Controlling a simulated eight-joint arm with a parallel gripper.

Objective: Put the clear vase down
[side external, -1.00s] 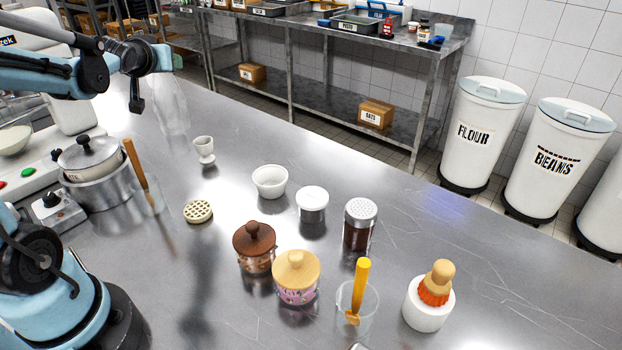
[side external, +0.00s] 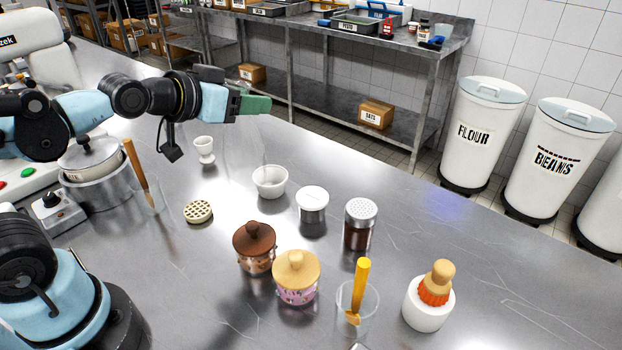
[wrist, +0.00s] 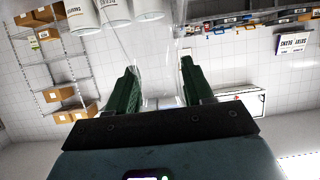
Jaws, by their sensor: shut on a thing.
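My gripper (side external: 258,104) is at the upper left of the side external view, above the worktop, with its green fingers pointing right. In the wrist view its two green fingers (wrist: 158,92) stand either side of the clear vase (wrist: 150,55), shut on it. The vase is see-through and only faint outlines show. In the side external view it is almost lost against the metal, and I cannot tell its base or whether it touches the worktop.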

